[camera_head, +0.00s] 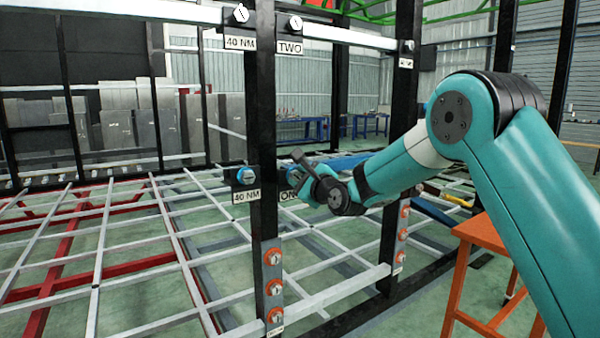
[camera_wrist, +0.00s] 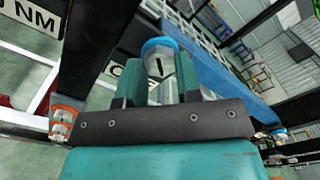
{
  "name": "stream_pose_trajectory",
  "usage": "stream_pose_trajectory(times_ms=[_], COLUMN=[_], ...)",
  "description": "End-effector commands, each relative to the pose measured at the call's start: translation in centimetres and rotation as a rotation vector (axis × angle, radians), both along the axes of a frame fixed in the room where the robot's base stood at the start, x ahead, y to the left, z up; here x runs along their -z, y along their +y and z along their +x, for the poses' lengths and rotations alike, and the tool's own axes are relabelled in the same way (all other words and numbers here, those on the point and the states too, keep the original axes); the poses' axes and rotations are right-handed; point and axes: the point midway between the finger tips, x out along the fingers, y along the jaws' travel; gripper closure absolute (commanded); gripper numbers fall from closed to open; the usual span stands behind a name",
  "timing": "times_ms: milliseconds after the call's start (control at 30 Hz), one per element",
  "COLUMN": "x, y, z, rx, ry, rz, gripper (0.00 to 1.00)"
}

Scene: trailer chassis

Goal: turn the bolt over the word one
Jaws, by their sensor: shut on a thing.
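The bolt (camera_wrist: 159,60) over the word one has a blue-rimmed pale head with a dark line across it. In the wrist view it sits between the two fingers of my gripper (camera_wrist: 161,78), which are shut on it. In the head view my gripper (camera_head: 300,168) is at the black post, just above the partly covered ONE label (camera_head: 289,195), and it hides the bolt there. In the wrist view only the start of that label (camera_wrist: 117,69) shows, left of the fingers.
Left of the post is another blue bolt (camera_head: 246,176) over a 40 NM label (camera_head: 246,197). White bolts (camera_head: 240,13) sit higher, over 40 NM and TWO. Orange bolts (camera_head: 273,257) line the post below. An orange table (camera_head: 482,232) stands at right, beneath my arm.

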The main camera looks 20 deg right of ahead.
Motion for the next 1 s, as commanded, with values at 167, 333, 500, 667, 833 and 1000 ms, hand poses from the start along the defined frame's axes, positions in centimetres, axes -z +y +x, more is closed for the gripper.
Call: stream_pose_trajectory(times_ms=[167, 333, 500, 667, 833, 1000], x=[0.29, 0.39, 0.51, 0.58, 0.63, 0.64], y=[-0.10, -0.10, -0.17, -0.17, -0.18, -0.18], z=[-0.07, -0.08, -0.08, -0.08, -0.09, -0.09], rx=[0.001, 0.002, 0.003, 0.003, 0.003, 0.003], ry=[0.054, 0.083, 0.102, 0.110, 0.112, 0.112], rz=[0.122, 0.211, 0.268, 0.293, 0.300, 0.299], gripper=[0.92, 0.92, 0.92, 0.92, 0.92, 0.92])
